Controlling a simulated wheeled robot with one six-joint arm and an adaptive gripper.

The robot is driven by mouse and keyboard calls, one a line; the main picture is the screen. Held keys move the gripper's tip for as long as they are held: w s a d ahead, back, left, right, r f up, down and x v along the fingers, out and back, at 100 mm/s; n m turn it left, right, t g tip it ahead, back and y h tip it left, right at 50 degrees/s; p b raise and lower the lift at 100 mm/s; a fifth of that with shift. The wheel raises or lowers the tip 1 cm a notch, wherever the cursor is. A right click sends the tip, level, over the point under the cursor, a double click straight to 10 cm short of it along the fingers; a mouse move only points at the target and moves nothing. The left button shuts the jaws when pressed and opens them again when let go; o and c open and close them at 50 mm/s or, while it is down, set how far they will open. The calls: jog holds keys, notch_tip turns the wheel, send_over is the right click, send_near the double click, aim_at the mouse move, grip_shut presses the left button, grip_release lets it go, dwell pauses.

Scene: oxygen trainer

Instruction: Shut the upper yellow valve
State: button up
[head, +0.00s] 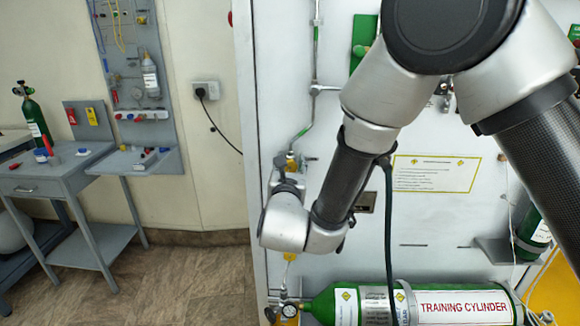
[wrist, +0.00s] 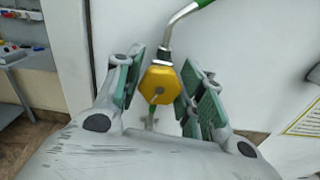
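The upper yellow valve (wrist: 160,86) sits between my gripper's fingers in the wrist view, with a metal pipe running up from it. In the head view a small part of this valve (head: 291,160) shows above my wrist. My gripper (wrist: 165,78) is open, its green-padded fingers on either side of the valve. A gap shows between the valve and the right pads; the left pads look close, and I cannot tell if they touch. In the head view my gripper is mostly hidden behind my wrist. A lower yellow fitting (head: 290,256) shows below my wrist.
A yellow-bordered sign (head: 435,174) is right of my forearm. A grey table (head: 50,178) stands at left. Floor between is clear.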

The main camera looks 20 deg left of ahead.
jog(key=shift+o, duration=0.9)
jog(key=v, duration=1.2)
jog(key=shift+f, duration=0.1)
jog(key=x, duration=1)
jog(key=shift+w+a, duration=0.1)
jog(key=shift+w, duration=0.2)
jog(key=c, duration=1)
